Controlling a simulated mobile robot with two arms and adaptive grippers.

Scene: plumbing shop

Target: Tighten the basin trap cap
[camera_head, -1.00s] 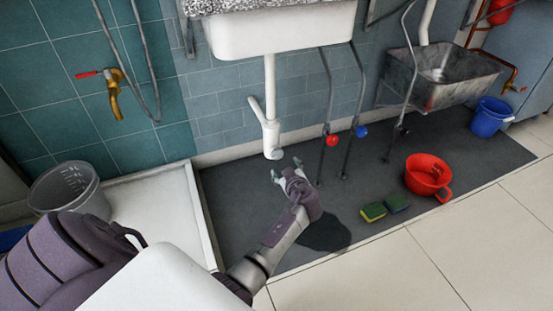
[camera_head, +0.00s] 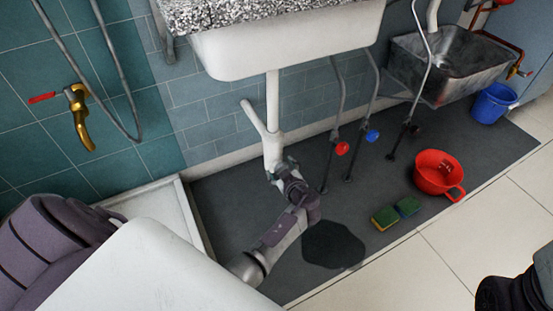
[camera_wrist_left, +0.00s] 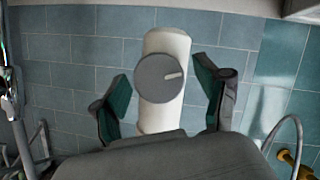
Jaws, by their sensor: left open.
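The white basin trap (camera_head: 272,140) hangs below the white basin (camera_head: 290,50). Its lower end is partly hidden behind my left gripper (camera_head: 275,172) in the head view. In the left wrist view the trap body (camera_wrist_left: 165,45) stands upright. The round grey cap (camera_wrist_left: 162,78), with a light mark on its face, is on the trap's near side. My left gripper (camera_wrist_left: 165,95) is open, with one finger on each side of the trap and visible gaps to the cap. My right gripper is not identifiable; only a dark part of mine shows at the lower right.
Supply pipes with a red valve (camera_head: 342,148) and a blue valve (camera_head: 373,136) stand just right of the trap. A red pot (camera_head: 436,172), sponges (camera_head: 385,217) and a dark puddle (camera_head: 332,245) are on the grey mat (camera_head: 225,205). A metal sink (camera_head: 440,75) hangs at right.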

